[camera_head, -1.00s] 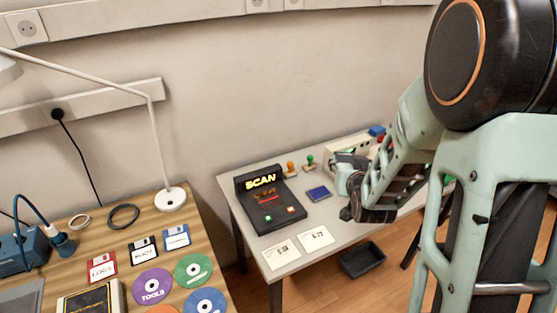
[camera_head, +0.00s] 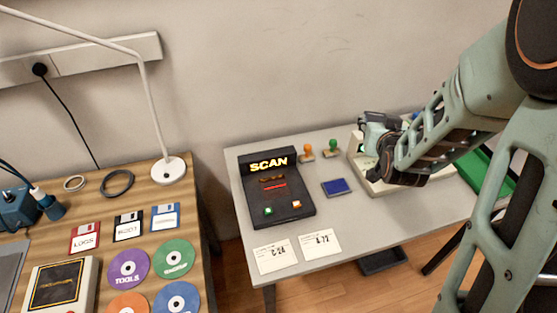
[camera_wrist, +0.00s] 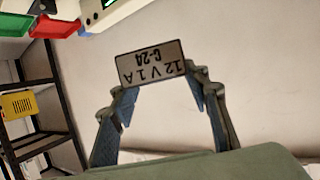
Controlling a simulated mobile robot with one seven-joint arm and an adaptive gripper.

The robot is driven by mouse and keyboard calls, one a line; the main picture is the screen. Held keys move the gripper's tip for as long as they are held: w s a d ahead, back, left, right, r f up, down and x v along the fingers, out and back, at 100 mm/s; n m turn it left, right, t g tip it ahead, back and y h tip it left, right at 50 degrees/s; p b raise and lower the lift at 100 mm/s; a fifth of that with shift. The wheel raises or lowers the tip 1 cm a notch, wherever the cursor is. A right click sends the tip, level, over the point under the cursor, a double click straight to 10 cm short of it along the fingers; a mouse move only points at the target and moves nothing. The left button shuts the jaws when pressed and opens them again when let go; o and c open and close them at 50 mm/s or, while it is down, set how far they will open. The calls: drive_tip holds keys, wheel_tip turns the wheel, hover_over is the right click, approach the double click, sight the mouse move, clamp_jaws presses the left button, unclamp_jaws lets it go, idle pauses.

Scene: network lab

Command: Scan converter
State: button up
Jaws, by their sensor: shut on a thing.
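The converter (camera_wrist: 152,65) is in the wrist view, between the fingers of my gripper (camera_wrist: 160,100). In the head view my gripper (camera_head: 374,140) is over the right part of the grey table, in front of a beige device; I cannot make out the converter there. The black scanner (camera_head: 272,205) with a lit yellow SCAN sign stands on the table to the left, apart from my gripper. Its bed shows a red line and small green and orange-red buttons.
Two white cards (camera_head: 275,257) lie at the table's front edge. A blue pad (camera_head: 337,187), an orange stamp (camera_head: 307,153) and a green stamp (camera_head: 333,147) stand between scanner and gripper. A beige device (camera_head: 358,160) and green tray (camera_head: 488,170) are at right.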

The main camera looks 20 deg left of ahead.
drive_tip(key=s+a+f+n+g+y+b, duration=0.15)
drive_tip(key=a+f+b, duration=0.3)
drive_tip(key=a, duration=0.45)
drive_tip(key=s+a+f+n+y+b, duration=0.2)
drive_tip(key=s+a+f+b, duration=0.15)
drive_tip(key=a+b, duration=0.35)
drive_tip(key=s+a+f+n+g+y+b, duration=0.15)
drive_tip(key=a+f+b, duration=0.3)
drive_tip(key=a, duration=0.55)
drive_tip(key=shift+t+y, duration=0.4)
drive_tip(key=shift+t, duration=0.1)
drive_tip(key=shift+d+f+b, duration=0.2)
drive_tip(key=shift+f+b, duration=1.65)
drive_tip(key=shift+f, duration=1.85)
drive_tip(key=shift+w+r, duration=0.1)
drive_tip(key=shift+r, duration=0.05)
drive_tip(key=shift+r+p, duration=1.9)
drive_tip(key=shift+r, duration=1)
